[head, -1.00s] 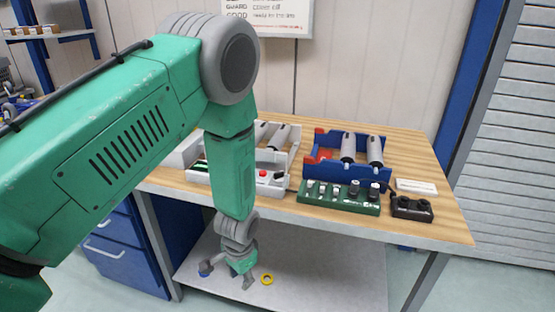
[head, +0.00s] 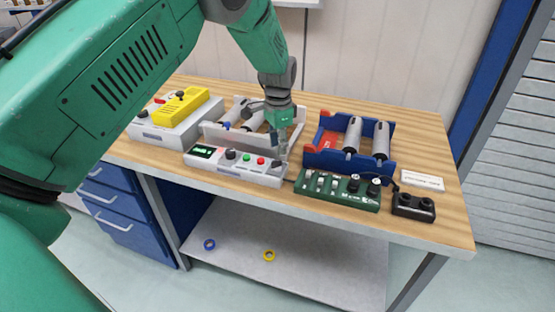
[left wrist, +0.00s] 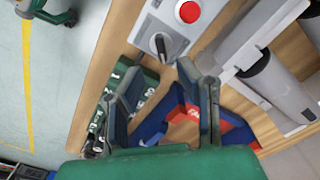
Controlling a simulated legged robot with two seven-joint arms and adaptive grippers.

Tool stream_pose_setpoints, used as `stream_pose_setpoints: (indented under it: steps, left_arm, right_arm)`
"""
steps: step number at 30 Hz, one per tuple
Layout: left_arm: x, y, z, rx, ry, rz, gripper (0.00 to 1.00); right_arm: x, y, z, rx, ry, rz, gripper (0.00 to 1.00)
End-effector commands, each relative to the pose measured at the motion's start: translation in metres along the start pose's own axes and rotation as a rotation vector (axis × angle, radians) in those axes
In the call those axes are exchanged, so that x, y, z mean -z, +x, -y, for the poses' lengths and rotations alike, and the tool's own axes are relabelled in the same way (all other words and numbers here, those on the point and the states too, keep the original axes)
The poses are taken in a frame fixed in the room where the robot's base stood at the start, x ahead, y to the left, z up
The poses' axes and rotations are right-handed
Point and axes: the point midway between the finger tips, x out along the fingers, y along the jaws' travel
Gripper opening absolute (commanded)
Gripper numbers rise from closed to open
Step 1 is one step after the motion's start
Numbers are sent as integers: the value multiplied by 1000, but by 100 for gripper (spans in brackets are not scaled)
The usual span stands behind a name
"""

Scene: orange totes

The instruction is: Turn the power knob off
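A white control box (head: 232,167) with a small display, black knobs, a green button and a red button stands near the table's front edge. In the left wrist view a black knob (left wrist: 167,45) sits on this box beside a red button (left wrist: 188,11); its label cannot be read. My left gripper (head: 281,158) is above the right end of the box, and its fingers hide part of that end. In the left wrist view the gripper (left wrist: 158,85) has its fingers spread, with nothing between them, and the knob lies just beyond the tips. My right gripper is out of view.
A green switch box (head: 338,190) and a black two-knob box (head: 413,207) stand to the right. Behind are a blue holder (head: 325,162) with grey cylinders and a white holder (head: 217,134). A grey box with a yellow top (head: 180,107) stands left.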

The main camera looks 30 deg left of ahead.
Motion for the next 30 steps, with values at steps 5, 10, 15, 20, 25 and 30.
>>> stream_pose_setpoints:
  steps: [5,10,15,20,25,30]
  left_arm:
    - [-3,36,4,-4,-2,0,30]
    - [-4,54,6,-4,-3,-4,30]
    - [-3,60,4,-3,-3,-4,30]
    - [-2,60,3,-2,-2,-3,30]
    - [0,59,1,1,-1,-2,0]
    - [-1,59,2,-2,-2,-5,0]
  right_arm:
    - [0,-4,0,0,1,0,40]
    - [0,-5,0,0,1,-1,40]
    - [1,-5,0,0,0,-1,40]
    - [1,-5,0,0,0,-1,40]
    - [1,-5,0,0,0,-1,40]
    - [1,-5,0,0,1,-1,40]
